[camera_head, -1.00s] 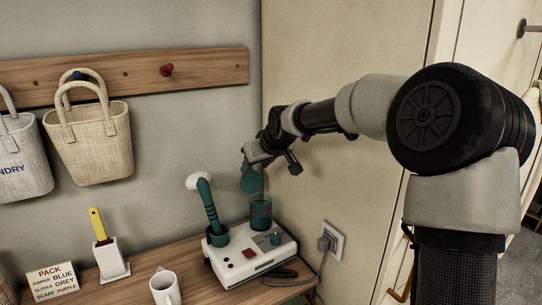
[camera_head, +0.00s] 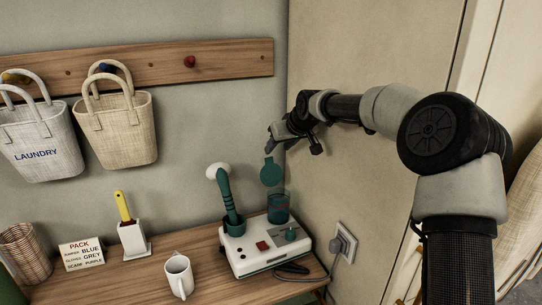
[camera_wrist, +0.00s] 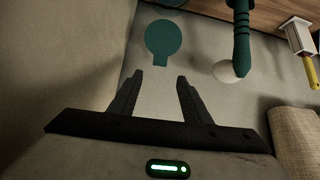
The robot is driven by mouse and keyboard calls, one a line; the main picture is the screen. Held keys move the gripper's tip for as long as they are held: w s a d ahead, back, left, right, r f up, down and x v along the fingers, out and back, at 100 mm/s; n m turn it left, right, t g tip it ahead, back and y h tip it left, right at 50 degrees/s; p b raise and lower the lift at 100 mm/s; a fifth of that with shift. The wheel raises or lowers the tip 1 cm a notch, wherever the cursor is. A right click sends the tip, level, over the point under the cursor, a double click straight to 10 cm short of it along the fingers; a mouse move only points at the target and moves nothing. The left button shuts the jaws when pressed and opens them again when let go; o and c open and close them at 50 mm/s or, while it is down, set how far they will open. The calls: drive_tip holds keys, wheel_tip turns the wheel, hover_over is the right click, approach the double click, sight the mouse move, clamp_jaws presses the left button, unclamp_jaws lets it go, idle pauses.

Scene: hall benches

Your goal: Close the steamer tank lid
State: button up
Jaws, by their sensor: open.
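The steamer (camera_head: 265,246) is a white base unit on the wooden bench, with a red button and a green knob. Its clear green tank (camera_head: 279,208) stands at the back right of the base. The round green tank lid (camera_head: 271,173) stands up, open, above the tank. It also shows in the wrist view (camera_wrist: 163,38), ahead of the fingers. My gripper (camera_head: 270,140) is just above and behind the lid, near the wall. In the wrist view my gripper (camera_wrist: 159,74) has its two black fingers spread, with nothing between them.
The green steamer wand (camera_head: 228,195) with a white head stands in a holder left of the tank. A white mug (camera_head: 179,276), a yellow-handled brush (camera_head: 123,207) and a sign (camera_head: 82,254) stand further left. A wall outlet (camera_head: 343,244) and cable are at right.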

sight(269, 158)
drive_tip(key=p+x, duration=0.1)
drive_tip(key=x, duration=0.8)
drive_tip(key=shift+w+f, duration=0.15)
clamp_jaws()
